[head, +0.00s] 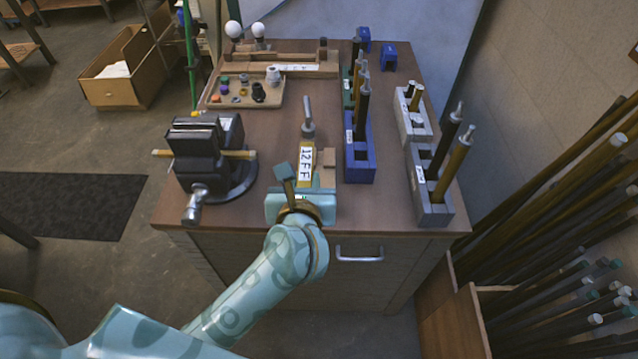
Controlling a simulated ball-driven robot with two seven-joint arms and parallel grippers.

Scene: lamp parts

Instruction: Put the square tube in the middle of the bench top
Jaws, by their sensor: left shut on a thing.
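The square tube (305,182) appears as a yellow, brass-like piece in the head view, with a white label reading 12FF and a grey collar and narrow tip at its far end. My left gripper (304,190) is shut on its near end, at the front of the bench top (230,95). The gripper hides the tube's lower end, so I cannot tell whether it touches the bench. A wooden block (325,160) shows just right of the tube. My right gripper is not in view.
A black vise (205,150) with a yellow bar stands at left. Blue (360,165) and grey (432,205) racks hold rods at right. A tray (243,97) of small parts lies behind. Some bench top is clear between tray and blue rack.

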